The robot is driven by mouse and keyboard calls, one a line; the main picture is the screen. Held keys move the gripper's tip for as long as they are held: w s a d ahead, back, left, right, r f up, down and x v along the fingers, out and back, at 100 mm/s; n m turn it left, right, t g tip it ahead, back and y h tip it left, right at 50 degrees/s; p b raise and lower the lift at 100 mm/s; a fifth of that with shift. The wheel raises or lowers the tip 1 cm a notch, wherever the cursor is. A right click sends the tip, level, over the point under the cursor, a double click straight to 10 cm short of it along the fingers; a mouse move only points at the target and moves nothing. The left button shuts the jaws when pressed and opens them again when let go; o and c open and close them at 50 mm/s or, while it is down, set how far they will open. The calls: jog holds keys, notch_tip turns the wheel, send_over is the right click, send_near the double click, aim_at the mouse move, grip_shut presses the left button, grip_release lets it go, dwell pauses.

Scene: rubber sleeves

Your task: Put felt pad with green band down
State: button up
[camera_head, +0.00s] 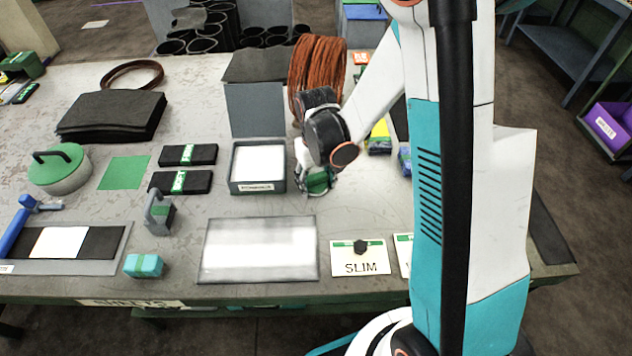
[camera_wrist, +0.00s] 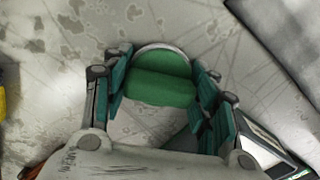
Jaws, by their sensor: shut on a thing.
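The felt pad with the green band (camera_wrist: 160,88) shows as a rounded green piece with a pale grey rim, between the teal fingers of my gripper (camera_wrist: 161,72) in the wrist view. In the head view my gripper (camera_head: 316,181) is low over the grey table, just right of the open grey box, with a bit of green at its fingers. My gripper is shut on the pad. My fingers and wrist hide part of it. I cannot tell whether it touches the table.
The open grey box (camera_head: 235,182) holds a white sheet. A pale plate (camera_head: 258,250) and a SLIM card (camera_head: 360,265) with a dark lump lie in front. Two black blocks (camera_head: 188,155) are left. A rust-coloured coil (camera_head: 316,65) stands behind.

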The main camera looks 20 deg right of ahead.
jog(key=shift+f, duration=0.2)
jog(key=o, duration=1.3)
jog(key=shift+r, duration=0.1)
notch_tip(320, 180, up, 12)
jog(key=p, duration=0.5)
notch_tip(320, 180, up, 11)
jog(key=t, duration=0.3)
send_over(316, 176)
jog(key=s, duration=0.6)
jog(key=shift+s+r+m+t, duration=0.15)
jog(key=shift+s+r+t, duration=0.65)
jog(key=shift+s, duration=0.7)
jog(key=shift+s+r+m+t, duration=0.2)
jog(key=shift+s+r+t, duration=0.55)
jog(key=shift+s, duration=0.7)
jog(key=shift+s+r+m+t, duration=0.15)
jog(key=shift+s+r+t, duration=0.4)
jog(key=shift+s+r, duration=0.7)
